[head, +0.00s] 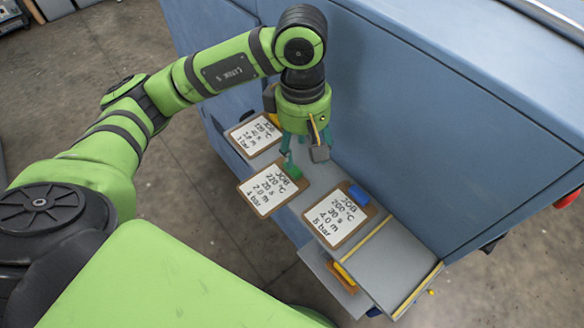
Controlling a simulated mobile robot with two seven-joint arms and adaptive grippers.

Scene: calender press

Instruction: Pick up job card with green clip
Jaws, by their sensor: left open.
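The job card with the green clip (268,190) lies in the middle of three cards on a grey shelf (300,168) at the side of a blue machine. Its green clip (292,171) sits at its upper right edge. My left gripper (304,152) points down just above and beside this clip, open, with nothing seen between its fingers. I cannot tell whether a finger touches the clip. Its fingertips partly hide the shelf behind. My right gripper is not in view.
A card with a blue clip (340,215) lies to the right, and another card (254,135) lies behind to the left. The blue machine wall (430,120) rises close behind the gripper. A yellow-edged grey ledge (385,265) is at the lower right.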

